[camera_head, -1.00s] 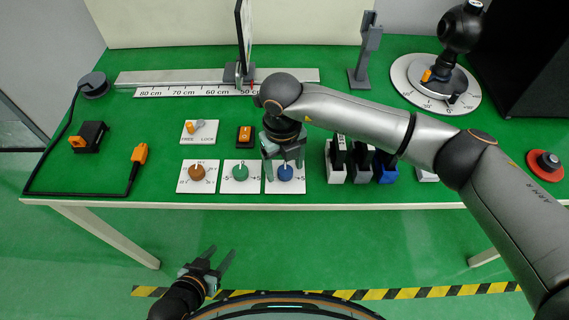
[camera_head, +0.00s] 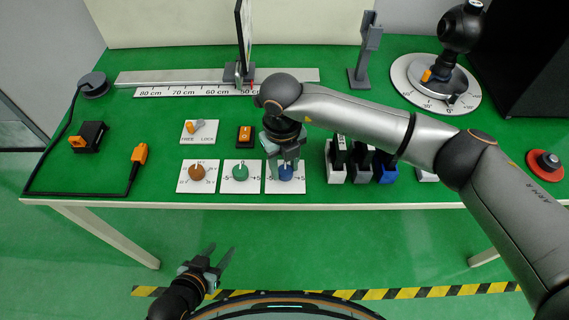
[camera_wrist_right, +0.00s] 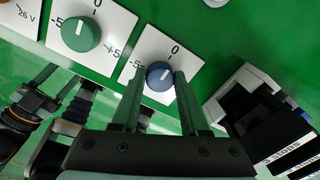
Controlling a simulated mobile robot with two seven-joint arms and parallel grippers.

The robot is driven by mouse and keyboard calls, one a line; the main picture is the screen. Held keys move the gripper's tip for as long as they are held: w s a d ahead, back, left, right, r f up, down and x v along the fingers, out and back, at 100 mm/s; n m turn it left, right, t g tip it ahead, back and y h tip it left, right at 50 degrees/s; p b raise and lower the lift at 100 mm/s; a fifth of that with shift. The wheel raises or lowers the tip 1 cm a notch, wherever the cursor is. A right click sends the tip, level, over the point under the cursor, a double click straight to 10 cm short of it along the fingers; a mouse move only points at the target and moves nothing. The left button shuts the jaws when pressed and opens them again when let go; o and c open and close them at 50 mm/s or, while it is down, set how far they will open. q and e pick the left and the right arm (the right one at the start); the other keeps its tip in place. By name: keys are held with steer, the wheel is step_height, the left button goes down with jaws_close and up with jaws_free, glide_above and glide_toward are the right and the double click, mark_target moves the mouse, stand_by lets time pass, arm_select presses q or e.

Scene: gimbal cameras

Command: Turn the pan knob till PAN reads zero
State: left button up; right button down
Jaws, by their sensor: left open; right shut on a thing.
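A blue knob (camera_head: 285,172) sits on a white plate (camera_head: 272,186) at the table's front edge, the rightmost of three knobs. My right gripper (camera_head: 285,160) points down at it, shut on the blue knob. In the right wrist view the knob (camera_wrist_right: 159,76) shows between the fingers (camera_wrist_right: 160,82), with a 0 mark beyond it and -5 at its left. Its white pointer line is too small to read exactly. A green knob (camera_head: 240,172) with a -5 to +5 scale is to its left. My left gripper (camera_head: 218,262) is open and empty before the table. No PAN readout is legible.
A brown knob (camera_head: 197,172) and a FREE/LOCK lever plate (camera_head: 200,131) are to the left. Dark and blue blocks (camera_head: 362,165) stand close right of the knob. A ruler rail (camera_head: 180,77) runs behind; a camera on a round dial (camera_head: 410,78) stands at the back right.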

steer(key=shift+m, duration=3.8)
steer(key=shift+c, duration=2.1)
jaws_free()
